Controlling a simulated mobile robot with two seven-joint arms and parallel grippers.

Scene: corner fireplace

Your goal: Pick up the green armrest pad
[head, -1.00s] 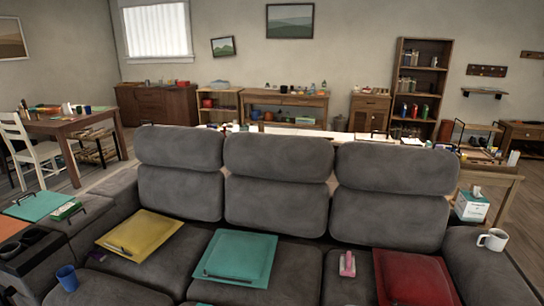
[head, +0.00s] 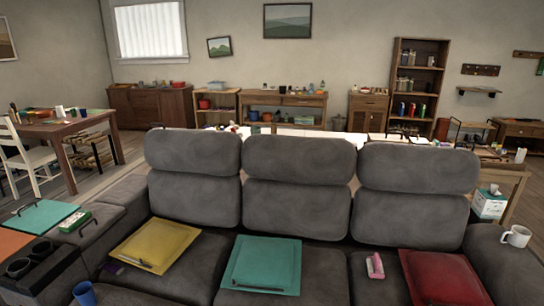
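A flat green-teal pad (head: 45,216) with a dark handle lies on the sofa's left armrest, at the left of the head view. A similar teal pad (head: 264,264) with a dark handle at its front edge lies on the middle seat. Neither of my grippers is in view.
The grey sofa (head: 297,207) fills the foreground. Next to the armrest pad are a green box (head: 74,221), an orange pad (head: 14,244) and a black cup holder (head: 40,268). A blue cup (head: 84,294), yellow pad (head: 155,245), pink object (head: 375,266), red cushion (head: 442,277) and white mug (head: 515,236) are nearby.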

